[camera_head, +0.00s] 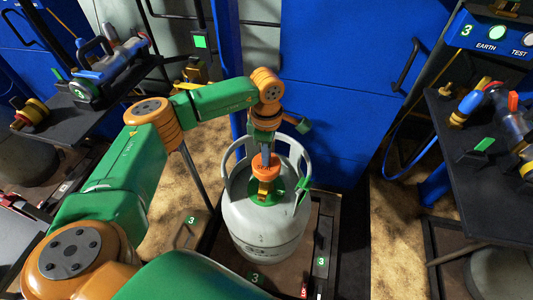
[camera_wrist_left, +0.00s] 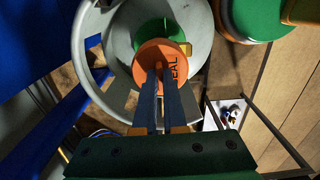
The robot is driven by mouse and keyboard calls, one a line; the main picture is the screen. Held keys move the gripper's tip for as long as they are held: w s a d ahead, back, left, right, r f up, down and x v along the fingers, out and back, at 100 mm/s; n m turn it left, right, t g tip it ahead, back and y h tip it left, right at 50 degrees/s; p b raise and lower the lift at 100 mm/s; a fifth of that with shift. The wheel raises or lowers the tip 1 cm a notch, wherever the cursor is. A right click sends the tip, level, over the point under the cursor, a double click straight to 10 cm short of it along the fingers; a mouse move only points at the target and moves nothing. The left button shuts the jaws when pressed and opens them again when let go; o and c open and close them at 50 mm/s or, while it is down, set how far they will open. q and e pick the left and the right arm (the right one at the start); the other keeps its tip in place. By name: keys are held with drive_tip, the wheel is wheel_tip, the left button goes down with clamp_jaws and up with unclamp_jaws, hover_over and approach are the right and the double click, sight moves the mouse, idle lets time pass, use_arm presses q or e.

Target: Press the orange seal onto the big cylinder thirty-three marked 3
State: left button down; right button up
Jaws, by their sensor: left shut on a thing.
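The big cylinder (camera_head: 262,238) is light grey and stands upright on a dark platform, with an open collar around its top. A green tag with a 3 (camera_head: 255,278) is at its foot. The orange seal (camera_head: 264,172), lettered SEAL in the left wrist view (camera_wrist_left: 172,54), is inside the collar over the brass valve (camera_head: 264,188). My left gripper (camera_head: 266,156) points down from above and is shut on the seal. Its fingers (camera_wrist_left: 158,82) show in the left wrist view. Whether the seal touches the valve is hidden. My right gripper is not in view.
A dark shelf (camera_head: 110,80) with tools stands at the left. Another dark table (camera_head: 470,185) with fittings is at the right. A blue wall or door (camera_head: 345,90) rises behind the cylinder. The collar (camera_head: 230,165) surrounds the valve closely.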

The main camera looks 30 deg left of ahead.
use_arm(q)
drive_tip(key=shift+f+b, duration=0.35)
drive_tip(key=shift+f, duration=0.15)
drive_tip(key=shift+f+b, duration=0.45)
drive_tip(key=shift+f, duration=0.2)
drive_tip(key=shift+f+b, duration=0.3)
drive_tip(key=shift+f, duration=0.1)
drive_tip(key=c, duration=1)
unclamp_jaws()
drive_tip(key=shift+c, duration=0.2)
drive_tip(key=shift+o, duration=0.6)
